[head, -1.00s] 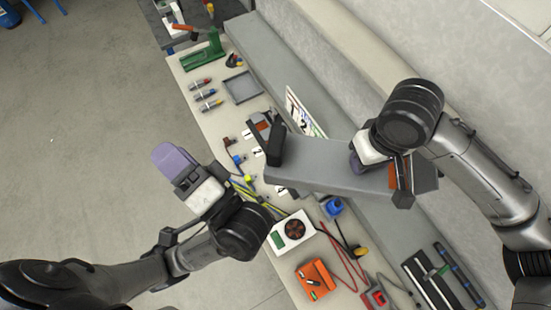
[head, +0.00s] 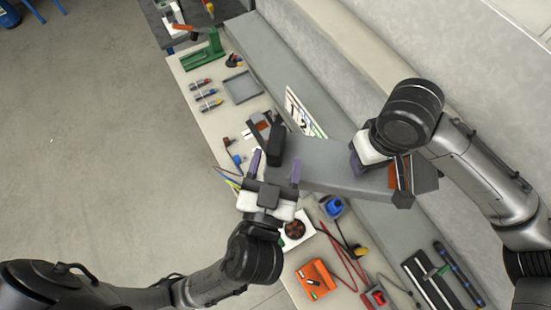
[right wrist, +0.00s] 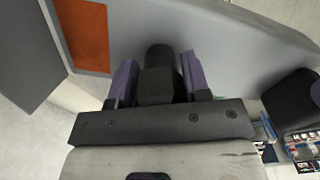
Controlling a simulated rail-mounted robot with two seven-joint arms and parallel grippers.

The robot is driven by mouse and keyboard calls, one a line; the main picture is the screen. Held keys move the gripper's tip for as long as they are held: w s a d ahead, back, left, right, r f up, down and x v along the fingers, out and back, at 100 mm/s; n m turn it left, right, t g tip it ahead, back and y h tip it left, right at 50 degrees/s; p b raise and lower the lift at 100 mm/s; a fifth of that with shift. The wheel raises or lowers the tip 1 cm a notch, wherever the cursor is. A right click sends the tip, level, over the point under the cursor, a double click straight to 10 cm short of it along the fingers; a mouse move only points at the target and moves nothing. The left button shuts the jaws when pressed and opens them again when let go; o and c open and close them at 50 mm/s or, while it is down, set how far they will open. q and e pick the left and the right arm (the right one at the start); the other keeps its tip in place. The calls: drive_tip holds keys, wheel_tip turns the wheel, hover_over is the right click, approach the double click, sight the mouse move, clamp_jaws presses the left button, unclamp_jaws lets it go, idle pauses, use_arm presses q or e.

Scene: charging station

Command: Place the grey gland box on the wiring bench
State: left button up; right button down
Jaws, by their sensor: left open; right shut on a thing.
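The grey gland box (head: 335,178) is a long grey body with black grips and an orange patch near its right end. In the head view it hangs over the wiring bench (head: 231,117), a pale top. My right gripper (head: 362,160) is shut on one black grip at the right part of the box; the right wrist view shows this grip (right wrist: 158,78) between the purple fingers. My left gripper (head: 276,166) is open at the box's left end, its fingers either side of the other black grip (head: 277,138). I cannot tell whether they touch it.
The bench carries a green stand (head: 206,53), a shallow grey tray (head: 242,86), several small connectors, a white meter (head: 298,232), an orange box (head: 315,279) and red cables. A grey ledge (head: 262,65) runs along the back.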

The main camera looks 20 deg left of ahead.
sight(283, 139)
use_arm(q)
drive_tip(key=shift+w+a+f+n+g, duration=0.2)
drive_tip(key=shift+w+f+n+g, duration=0.1)
drive_tip(key=shift+w+f+n, duration=0.15)
drive_tip(key=shift+x, duration=2.4)
drive_tip(key=shift+f, duration=0.15)
drive_tip(key=shift+d, duration=0.2)
drive_tip(key=c, duration=1.2)
use_arm(e)
drive_tip(key=shift+a, duration=0.2)
drive_tip(key=c, duration=0.8)
unclamp_jaws()
drive_tip(key=shift+s, duration=0.1)
use_arm(q)
drive_tip(key=shift+a, duration=0.15)
use_arm(e)
drive_tip(key=o, duration=0.3)
drive_tip(key=shift+d, duration=0.1)
